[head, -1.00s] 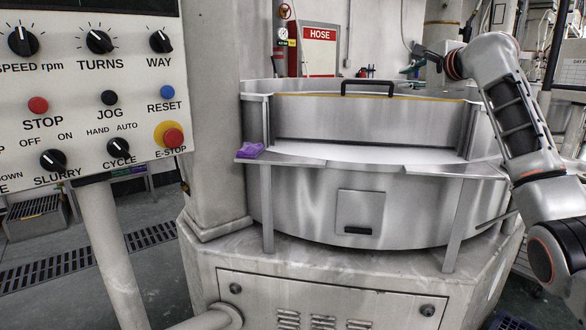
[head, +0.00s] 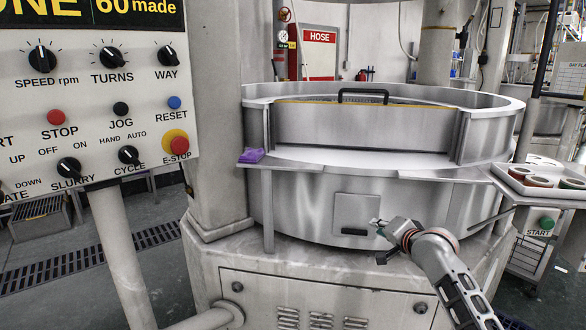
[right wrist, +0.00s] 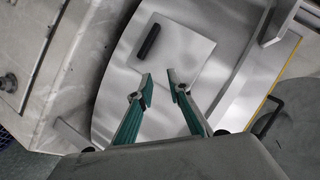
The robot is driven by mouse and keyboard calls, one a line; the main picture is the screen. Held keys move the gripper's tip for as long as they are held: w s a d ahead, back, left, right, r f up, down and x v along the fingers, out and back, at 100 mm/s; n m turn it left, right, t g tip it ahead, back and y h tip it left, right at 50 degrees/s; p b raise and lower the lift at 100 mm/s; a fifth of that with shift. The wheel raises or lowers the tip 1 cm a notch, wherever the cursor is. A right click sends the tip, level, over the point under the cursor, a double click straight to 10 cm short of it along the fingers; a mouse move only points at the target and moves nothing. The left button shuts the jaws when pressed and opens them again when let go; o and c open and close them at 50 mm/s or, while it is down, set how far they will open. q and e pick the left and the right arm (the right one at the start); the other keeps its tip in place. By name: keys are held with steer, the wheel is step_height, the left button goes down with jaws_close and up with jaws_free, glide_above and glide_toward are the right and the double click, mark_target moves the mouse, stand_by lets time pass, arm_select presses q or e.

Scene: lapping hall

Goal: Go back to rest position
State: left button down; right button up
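My right gripper (head: 380,241) is in front of the round metal machine tub (head: 300,205), low near its square hatch (head: 357,212). In the right wrist view its two green-sided fingers (right wrist: 160,88) stand apart with nothing between them. The hatch with its black handle (right wrist: 149,41) lies beyond the fingertips, and a gap seems to remain. My left gripper is not in the head view.
A control panel (head: 95,120) with knobs and buttons stands at the left. A white tray (head: 515,184) with several rings is at the right, above a green START button (head: 547,222). A black handle (head: 363,92) tops the tub guard.

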steer(key=s+a+f+n+g+p, duration=0.3)
steer(key=s+f+n, duration=0.4)
steer(key=s+f, duration=1.65)
arm_select(q)
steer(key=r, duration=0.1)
steer(key=p, duration=0.1)
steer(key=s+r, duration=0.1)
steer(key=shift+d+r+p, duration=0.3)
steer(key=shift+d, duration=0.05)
arm_select(e)
steer(key=s+a+f+n, duration=0.1)
steer(key=s+f+n, duration=0.1)
steer(key=s, duration=1.2)
steer(key=s+a+f+n, duration=0.1)
steer(key=s+f+n, duration=0.2)
steer(key=s, duration=1)
steer(key=shift+s+a+n, duration=0.25)
steer(key=shift+s+n, duration=0.1)
steer(key=shift+n, duration=0.15)
